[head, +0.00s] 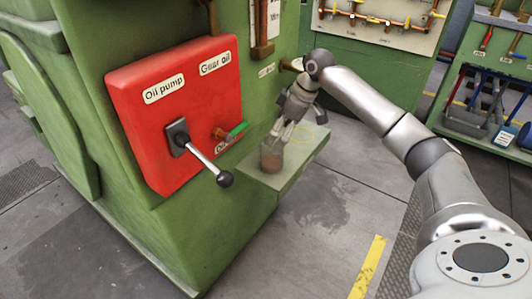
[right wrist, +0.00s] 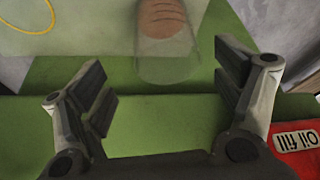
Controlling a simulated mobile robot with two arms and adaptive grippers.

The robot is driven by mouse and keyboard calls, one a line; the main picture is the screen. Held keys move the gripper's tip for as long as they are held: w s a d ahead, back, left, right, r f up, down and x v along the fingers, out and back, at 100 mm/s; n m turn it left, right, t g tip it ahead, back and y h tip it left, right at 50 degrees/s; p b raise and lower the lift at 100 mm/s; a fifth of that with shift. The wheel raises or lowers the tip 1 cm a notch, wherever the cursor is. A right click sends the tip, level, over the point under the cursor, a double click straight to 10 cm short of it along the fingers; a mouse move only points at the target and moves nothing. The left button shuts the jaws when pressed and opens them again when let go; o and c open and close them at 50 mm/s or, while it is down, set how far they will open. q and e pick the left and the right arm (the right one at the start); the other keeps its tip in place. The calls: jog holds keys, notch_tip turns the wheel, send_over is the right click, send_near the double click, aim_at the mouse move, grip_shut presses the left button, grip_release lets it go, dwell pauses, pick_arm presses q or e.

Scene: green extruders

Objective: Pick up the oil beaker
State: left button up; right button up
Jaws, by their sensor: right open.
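The oil beaker (head: 271,157) is a clear glass with reddish-brown contents in its lower part. It stands on a small green shelf (head: 292,163) that sticks out from the green machine. My right gripper (head: 284,131) is just above and behind the beaker, pointing down toward it. In the right wrist view the beaker (right wrist: 166,60) lies ahead, between the lines of the two spread fingers. My right gripper (right wrist: 165,88) is open, with nothing between its fingers. I cannot tell whether a finger touches the glass. My left gripper is not in view.
A yellow ring (head: 311,133) marks the shelf. Tool racks (head: 480,100) stand at the back right. The floor in front is clear.

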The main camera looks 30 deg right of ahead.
aim_at(268, 155)
jog(key=x, duration=0.3)
jog(key=shift+s+a+f+b, duration=0.1)
jog(key=shift+s+f+b, duration=0.15)
jog(key=shift+b, duration=0.1)
jog(key=shift+w+a+f, duration=0.15)
jog(key=shift+w+f, duration=0.05)
jog(key=shift+f, duration=0.2)
jog(key=shift+b+x, duration=0.8)
jog(key=shift+x, duration=1.7)
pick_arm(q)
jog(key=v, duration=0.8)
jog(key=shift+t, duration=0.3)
pick_arm(e)
jog(key=shift+s+a, duration=0.1)
jog(key=shift+s, duration=0.05)
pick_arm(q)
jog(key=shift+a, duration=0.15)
pick_arm(e)
jog(key=shift+s, duration=0.1)
jog(key=c, duration=1.1)
